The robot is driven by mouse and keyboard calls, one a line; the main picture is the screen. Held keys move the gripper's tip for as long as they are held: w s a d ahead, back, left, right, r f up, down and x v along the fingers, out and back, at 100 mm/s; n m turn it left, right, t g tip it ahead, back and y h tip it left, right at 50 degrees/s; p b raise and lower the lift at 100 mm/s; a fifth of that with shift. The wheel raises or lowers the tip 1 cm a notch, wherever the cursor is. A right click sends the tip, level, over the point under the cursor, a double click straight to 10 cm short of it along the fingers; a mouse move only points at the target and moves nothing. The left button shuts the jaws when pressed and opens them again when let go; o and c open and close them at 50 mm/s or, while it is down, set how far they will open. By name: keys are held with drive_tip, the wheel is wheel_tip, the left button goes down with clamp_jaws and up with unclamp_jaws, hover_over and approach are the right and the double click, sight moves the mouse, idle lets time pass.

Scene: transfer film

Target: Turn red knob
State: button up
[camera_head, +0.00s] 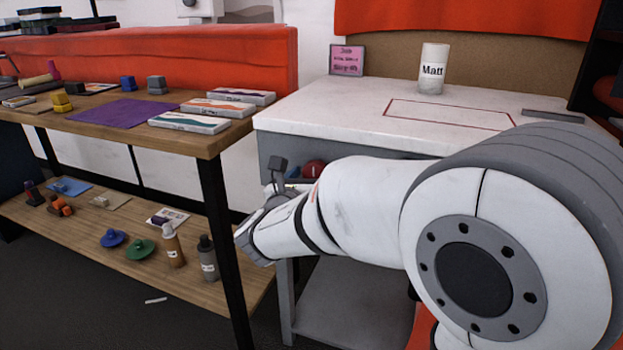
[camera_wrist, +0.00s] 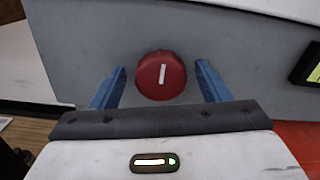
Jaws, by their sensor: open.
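The red knob (camera_wrist: 160,76) is round with a white bar mark that stands nearly upright. It sits on the grey front panel (camera_wrist: 230,50) of the white-topped machine. In the wrist view my gripper (camera_wrist: 163,80) is open, with one blue finger to the left of the knob and one to the right. There is a gap on both sides, and I cannot tell how deep the fingers reach. In the head view the knob (camera_head: 314,169) shows partly behind my arm, and my gripper is mostly hidden there.
A white cylinder labelled "Matt" (camera_head: 433,70) and a pink sign (camera_head: 347,60) stand on the white top (camera_head: 340,105). A wooden shelf table (camera_head: 225,140) with boxes and small items is at the left. A dark-framed display (camera_wrist: 308,66) lies right of the knob.

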drive_tip(key=c, duration=1)
drive_tip(key=shift+r+p, duration=0.1)
drive_tip(key=shift+p, duration=0.4)
drive_tip(key=n+p, duration=0.2)
drive_tip(key=p, duration=0.1)
drive_tip(key=shift+r, duration=0.2)
drive_tip(key=n+p, duration=0.4)
drive_tip(key=p, duration=0.3)
drive_tip(key=shift+a+p, duration=0.1)
drive_tip(key=shift+p, duration=0.2)
drive_tip(key=n+p, duration=0.3)
drive_tip(key=p, duration=0.2)
drive_tip(key=shift+f+n, duration=0.15)
drive_tip(key=shift+n, duration=0.15)
drive_tip(key=n+p, duration=0.2)
drive_tip(key=p, duration=0.1)
drive_tip(key=shift+f, duration=0.35)
